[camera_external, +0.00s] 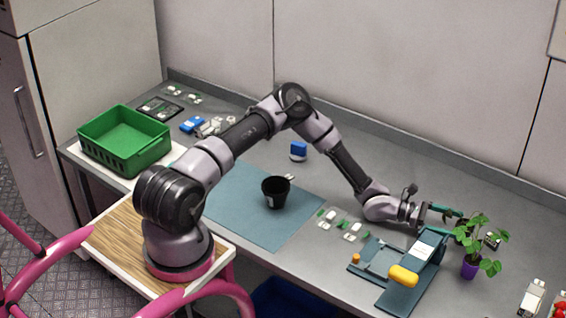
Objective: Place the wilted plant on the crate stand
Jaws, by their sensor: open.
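A leafy plant in a purple pot (470,266) stands on the grey bench at the right. Its leaves are green and spread, and I cannot tell whether it is wilted. My gripper (452,219) is open and level, pointing right, with its fingers close to the plant's left leaves and above the pot. I cannot tell whether they touch the leaves. A green crate (124,155) sits at the bench's left end on a pale flat board (180,157), which may be the crate stand. The crate hides most of this board.
A black pot (275,193) stands on a blue mat (248,228) mid-bench. Red berries (560,309) show at the right edge.

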